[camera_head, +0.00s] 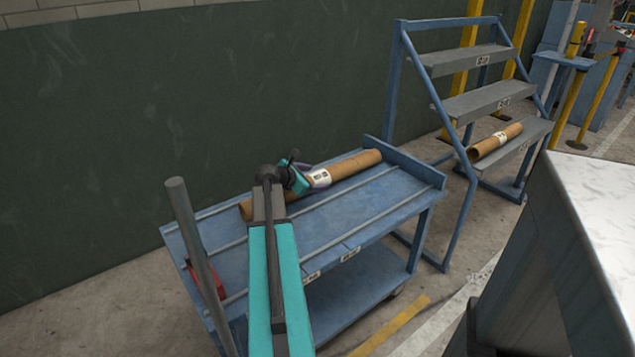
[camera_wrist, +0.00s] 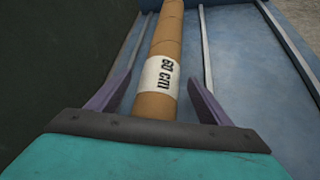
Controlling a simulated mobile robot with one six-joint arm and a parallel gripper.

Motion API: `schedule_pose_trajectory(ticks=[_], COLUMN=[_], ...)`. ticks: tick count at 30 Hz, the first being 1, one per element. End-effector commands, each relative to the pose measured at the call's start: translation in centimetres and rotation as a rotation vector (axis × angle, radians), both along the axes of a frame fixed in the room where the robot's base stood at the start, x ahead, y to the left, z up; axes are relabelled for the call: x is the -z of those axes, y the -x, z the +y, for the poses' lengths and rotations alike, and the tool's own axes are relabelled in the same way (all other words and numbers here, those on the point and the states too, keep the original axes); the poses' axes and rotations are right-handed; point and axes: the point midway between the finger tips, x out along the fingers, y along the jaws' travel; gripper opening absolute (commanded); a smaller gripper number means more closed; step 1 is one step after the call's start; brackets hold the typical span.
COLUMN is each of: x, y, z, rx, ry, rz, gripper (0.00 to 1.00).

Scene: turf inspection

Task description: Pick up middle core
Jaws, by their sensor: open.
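A brown cardboard core (camera_head: 355,164) with a white label lies in the rear lane of the blue cart (camera_head: 385,205) in the head view. In the wrist view this core (camera_wrist: 166,38) runs away from me, and its label reads "60 cm". My gripper (camera_head: 317,179) is at the label. In the wrist view its purple fingers (camera_wrist: 160,74) stand open, one on each side of the core, with a visible gap on both sides. The near end of the core is hidden by my gripper body.
A second, shorter core (camera_head: 495,141) lies on the lowest visible shelf of the blue stepped rack (camera_head: 480,100). A dark green wall (camera_head: 200,100) stands close behind the cart. A grey post (camera_head: 195,250) rises at the cart's left.

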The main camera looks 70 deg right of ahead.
Motion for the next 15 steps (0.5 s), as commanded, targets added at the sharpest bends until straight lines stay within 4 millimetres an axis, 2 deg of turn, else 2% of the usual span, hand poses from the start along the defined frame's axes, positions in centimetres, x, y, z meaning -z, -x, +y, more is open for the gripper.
schedule_pose_trajectory(ticks=[2, 13, 15], x=[-0.01, -0.01, -0.16], y=[-0.03, -0.08, -0.09], z=[0.01, 0.03, -0.01], rx=[0.0, -0.001, -0.002], ry=[0.0, 0.0, 0.003], rz=[0.0, 0.0, 0.001], gripper=[0.71, 0.08, 0.08])
